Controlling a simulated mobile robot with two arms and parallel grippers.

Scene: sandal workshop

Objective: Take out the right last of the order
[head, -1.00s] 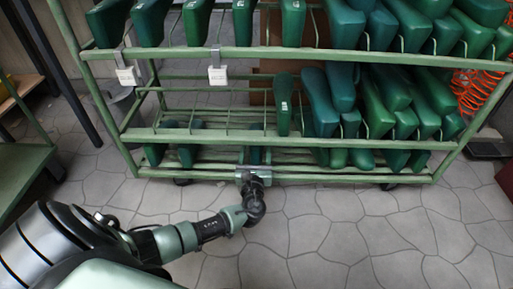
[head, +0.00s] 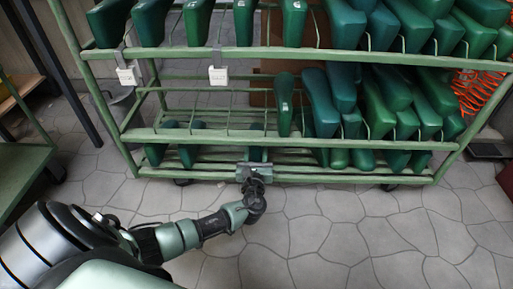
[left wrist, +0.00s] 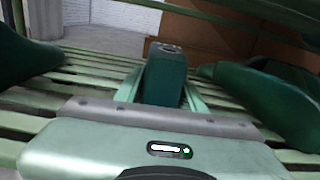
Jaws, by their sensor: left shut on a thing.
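A dark green last (left wrist: 165,75) stands between the fingers of my left gripper (left wrist: 163,93) in the left wrist view. The gripper is shut on it. In the head view my left gripper (head: 256,157) reaches into the bottom tier of the green rack (head: 380,178) from the front. The held last (head: 257,151) shows only partly there, behind the gripper and a rack rail. A small light mark shows on its top end, too small to read. My right gripper is not in view.
Two lasts (head: 186,154) stand to the left on the bottom tier, and several crowd the right (head: 395,160). White tags (head: 218,75) hang from the upper rail. The floor in front (head: 330,235) is clear.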

